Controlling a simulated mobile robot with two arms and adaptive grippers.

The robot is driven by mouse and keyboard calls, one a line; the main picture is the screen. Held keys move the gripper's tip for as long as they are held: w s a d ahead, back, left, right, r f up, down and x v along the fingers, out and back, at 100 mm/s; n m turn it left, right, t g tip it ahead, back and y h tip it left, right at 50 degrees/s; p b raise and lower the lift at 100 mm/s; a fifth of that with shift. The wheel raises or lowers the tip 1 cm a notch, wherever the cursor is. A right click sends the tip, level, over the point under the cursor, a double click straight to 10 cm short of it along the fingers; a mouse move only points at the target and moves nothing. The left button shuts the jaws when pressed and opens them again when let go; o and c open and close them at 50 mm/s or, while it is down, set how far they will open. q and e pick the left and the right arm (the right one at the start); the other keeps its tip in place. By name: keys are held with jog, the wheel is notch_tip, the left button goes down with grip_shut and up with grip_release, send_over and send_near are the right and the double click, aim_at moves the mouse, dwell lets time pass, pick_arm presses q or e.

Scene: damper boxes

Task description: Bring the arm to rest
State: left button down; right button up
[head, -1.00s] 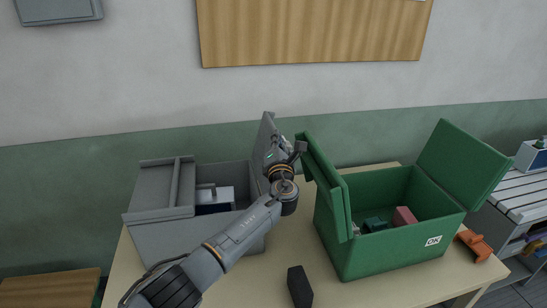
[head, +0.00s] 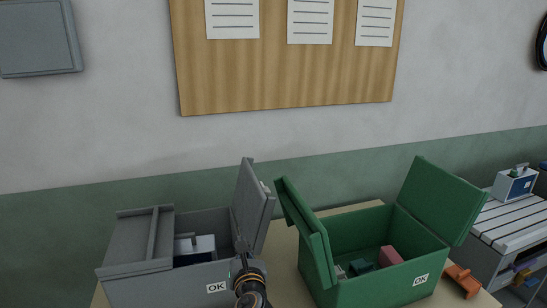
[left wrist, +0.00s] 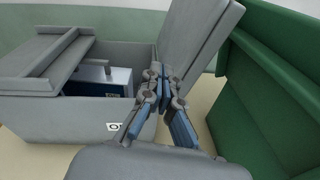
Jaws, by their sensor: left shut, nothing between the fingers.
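My left gripper (head: 241,246) shows at the bottom of the head view, in front of the right end of the grey box. In the left wrist view its fingers (left wrist: 163,85) are together with nothing between them. The grey box (head: 150,290) has its right flap (head: 251,205) standing up and its left flap lying over the left part. A white and blue item (head: 195,248) is inside it. The green box (head: 375,292) stands to the right, open, with both flaps raised. My right gripper does not show.
The green box holds a pink block (head: 390,256) and dark green pieces (head: 362,266). An orange item (head: 463,280) lies right of it on the table. A slatted bench (head: 505,222) stands further right. The wall has a wooden board (head: 280,75) with papers.

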pick_arm(q)
jog(key=s+a+f+n+g+h, duration=0.1)
jog(key=s+a+f+n+g, duration=0.3)
jog(key=s+f+n, duration=0.4)
jog(key=s+a+f+n+g, duration=0.3)
jog(key=s+f+n, duration=0.4)
jog(key=s+n, duration=0.2)
jog(key=s+a+f+n+g+h, duration=0.1)
jog(key=s+a+n+g+h, duration=0.15)
jog(key=s+n, duration=0.75)
jog(key=s+a+f+n+g+h, duration=0.1)
jog(key=s+a+f+n+g, duration=0.15)
jog(key=s+n, duration=0.7)
jog(key=s+f+m+g+b, duration=0.1)
jog(key=s+f+m, duration=0.15)
jog(key=f, duration=1.15)
jog(key=s+f+m+g+b, duration=0.1)
jog(key=s+f, duration=0.2)
jog(key=f, duration=1.1)
jog(key=s+a+f+g+b, duration=0.1)
jog(key=s+a+f, duration=0.1)
jog(key=s+f, duration=1.4)
jog(key=shift+s+a+f+y+b, duration=0.2)
jog(key=shift+s+f+y+b, duration=0.15)
jog(key=shift+f, duration=0.25)
